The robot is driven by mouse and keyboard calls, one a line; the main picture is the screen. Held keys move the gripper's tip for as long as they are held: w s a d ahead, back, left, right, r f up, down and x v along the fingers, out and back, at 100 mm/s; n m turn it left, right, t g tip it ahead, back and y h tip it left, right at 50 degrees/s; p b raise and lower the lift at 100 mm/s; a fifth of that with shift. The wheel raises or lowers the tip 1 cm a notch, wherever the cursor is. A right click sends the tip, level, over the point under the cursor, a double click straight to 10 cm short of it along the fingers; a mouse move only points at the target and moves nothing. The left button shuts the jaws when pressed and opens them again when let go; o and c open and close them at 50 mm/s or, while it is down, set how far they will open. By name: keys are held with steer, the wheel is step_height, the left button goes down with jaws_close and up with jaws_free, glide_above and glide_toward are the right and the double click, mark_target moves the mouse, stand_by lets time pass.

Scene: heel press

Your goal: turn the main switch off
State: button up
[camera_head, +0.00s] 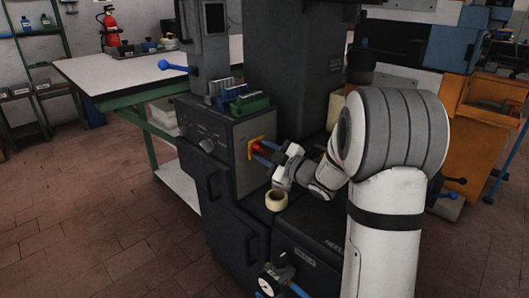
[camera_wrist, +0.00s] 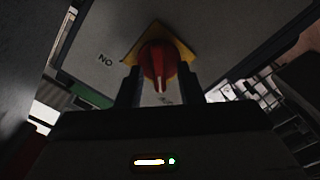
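The main switch is a red rotary knob (camera_head: 259,147) on a yellow plate (camera_head: 250,154), on the side face of the dark press. In the wrist view the red knob (camera_wrist: 158,58) sits ahead of my gripper (camera_wrist: 160,87), and a pale mark on it points down in the picture. An upside-down "ON" label (camera_wrist: 105,60) is left of it; a second label below it is too faint to read. My gripper (camera_head: 267,153) is open, one finger on each side of the knob's lower part, with gaps showing. Whether either finger touches is unclear.
A tape roll (camera_head: 276,200) lies on the press ledge just below my gripper. Green and grey blocks (camera_head: 248,103) stand on top of the panel box. A blue-handled lever (camera_head: 176,66) sticks out at upper left. A workbench (camera_head: 130,72) stands behind; the floor at left is clear.

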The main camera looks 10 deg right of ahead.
steer(key=p+v, duration=0.1)
steer(key=v, duration=0.6)
steer(key=shift+s, duration=0.2)
steer(key=shift+d, duration=0.1)
